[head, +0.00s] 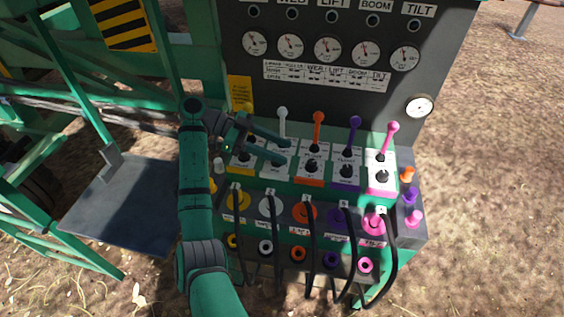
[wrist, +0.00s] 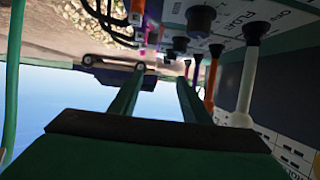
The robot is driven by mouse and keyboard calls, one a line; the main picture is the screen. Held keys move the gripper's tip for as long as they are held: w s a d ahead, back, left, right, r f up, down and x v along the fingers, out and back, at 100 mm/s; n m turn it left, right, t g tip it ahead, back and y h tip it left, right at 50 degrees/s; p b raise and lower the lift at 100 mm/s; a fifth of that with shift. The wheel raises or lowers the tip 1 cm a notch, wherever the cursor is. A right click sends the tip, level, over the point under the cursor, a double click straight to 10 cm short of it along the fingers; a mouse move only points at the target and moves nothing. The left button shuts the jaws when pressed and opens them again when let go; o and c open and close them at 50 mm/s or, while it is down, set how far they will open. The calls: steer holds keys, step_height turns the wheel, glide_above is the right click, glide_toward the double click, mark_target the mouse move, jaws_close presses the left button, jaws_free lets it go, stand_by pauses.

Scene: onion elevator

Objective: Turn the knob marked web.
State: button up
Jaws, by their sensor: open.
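The WEB label (head: 291,2) sits at the top of the panel, partly cut off, above the column with the white lever (head: 282,118). That column's white plate (head: 272,171) is partly covered by my gripper, and its knob is hidden in the head view. In the wrist view a large black knob (wrist: 201,18) beside the white lever's base appears to be the web knob. My gripper (head: 286,151) is open and empty, with its fingers reaching right across the yellow and white columns. In the wrist view the knob is beyond the fingertips (wrist: 162,77), not between them.
Orange (head: 318,122), purple (head: 354,128) and pink (head: 392,132) levers stand upright to the right. Black cables (head: 310,235) loop from coloured plugs below. Gauges (head: 327,50) line the panel above. Green frame bars (head: 70,70) stand at left.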

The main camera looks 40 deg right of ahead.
steer(key=s+a+r, duration=0.5)
steer(key=s, duration=0.3)
steer(key=shift+s+a, duration=0.15)
steer(key=shift+s, duration=0.15)
